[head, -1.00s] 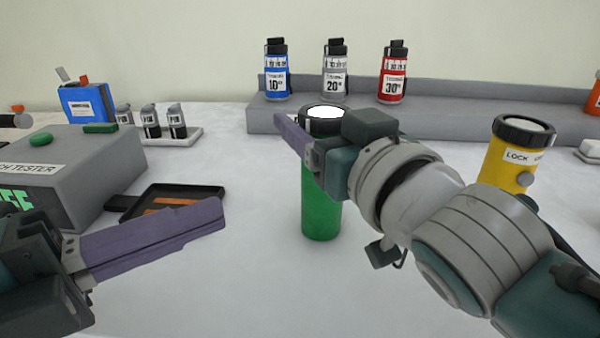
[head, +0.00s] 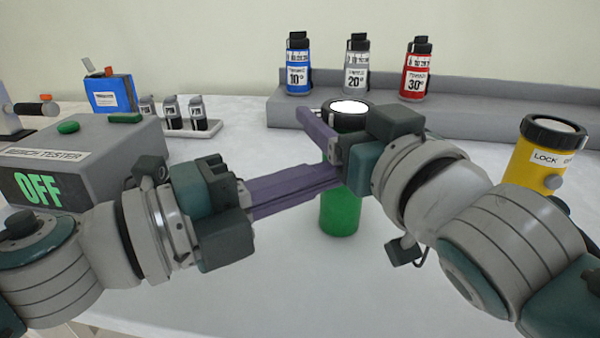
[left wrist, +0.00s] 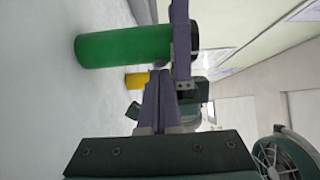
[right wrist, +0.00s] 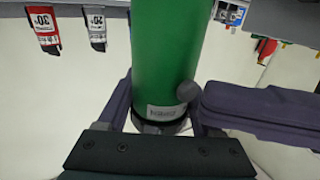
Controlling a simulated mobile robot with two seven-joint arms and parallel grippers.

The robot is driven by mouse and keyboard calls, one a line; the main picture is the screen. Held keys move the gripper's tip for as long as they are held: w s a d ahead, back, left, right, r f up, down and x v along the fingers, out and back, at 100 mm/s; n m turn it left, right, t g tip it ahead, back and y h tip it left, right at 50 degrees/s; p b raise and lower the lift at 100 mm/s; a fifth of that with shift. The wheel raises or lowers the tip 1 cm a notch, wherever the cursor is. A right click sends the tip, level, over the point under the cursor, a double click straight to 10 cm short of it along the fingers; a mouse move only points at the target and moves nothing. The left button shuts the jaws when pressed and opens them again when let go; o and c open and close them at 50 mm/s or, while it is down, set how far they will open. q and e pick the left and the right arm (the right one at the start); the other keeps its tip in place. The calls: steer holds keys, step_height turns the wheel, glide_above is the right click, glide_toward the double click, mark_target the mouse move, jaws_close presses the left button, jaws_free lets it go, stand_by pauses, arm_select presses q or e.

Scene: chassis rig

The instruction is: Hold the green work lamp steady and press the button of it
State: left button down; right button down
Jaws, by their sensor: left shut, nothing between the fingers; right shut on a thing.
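The green work lamp (head: 340,212) stands upright in the middle of the head view, its top lens white. My right gripper (head: 328,142) is shut on the lamp just below its dark head; one finger shows in front. My left gripper (head: 338,174) is shut and empty, its fingertips in front of the lamp below the right gripper. In the right wrist view, the lamp (right wrist: 168,45) has a round grey button (right wrist: 188,91) on its side. The left gripper's tip (right wrist: 206,97) is right beside that button; I cannot tell whether they touch. The left wrist view also shows the lamp (left wrist: 125,46).
A yellow lamp (head: 535,165) stands at the right. A grey bench tester (head: 100,150) showing OFF stands at the left. Blue, grey and red bottles (head: 416,70) stand on the grey shelf (head: 480,103) behind. The table in front of the lamp is clear.

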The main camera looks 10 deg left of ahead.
arm_select(q)
steer(key=shift+w, duration=0.1)
steer(key=shift+w+d, duration=0.1)
steer(key=shift+w, duration=0.8)
arm_select(e)
steer(key=shift+s+a, duration=0.1)
steer(key=shift+a, duration=0.05)
steer(key=shift+f, duration=0.2)
arm_select(q)
steer(key=v, duration=1)
steer(key=shift+s, duration=0.1)
